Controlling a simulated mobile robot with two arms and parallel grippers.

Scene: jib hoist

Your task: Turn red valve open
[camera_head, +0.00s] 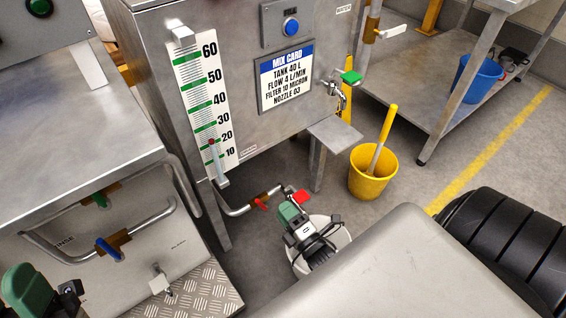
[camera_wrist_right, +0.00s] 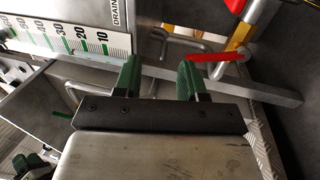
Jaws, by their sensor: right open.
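The red valve's lever (camera_head: 261,204) sits on a brass body on the pipe below the steel tank. A second red part (camera_head: 301,197) shows at the pipe's outlet end, just beyond my right gripper (camera_head: 293,216). In the right wrist view a long red lever (camera_wrist_right: 215,57) lies beside a brass body, just ahead of the right-hand finger. Another red piece (camera_wrist_right: 236,5) is cut by the top edge. My right gripper's green fingers (camera_wrist_right: 160,78) are apart with nothing between them; contact with the lever cannot be told. My left gripper (camera_head: 45,292) is partly visible at lower left.
Blue (camera_head: 107,248) and green (camera_head: 99,200) valve levers are at left. A yellow bucket (camera_head: 372,182) stands on the floor.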

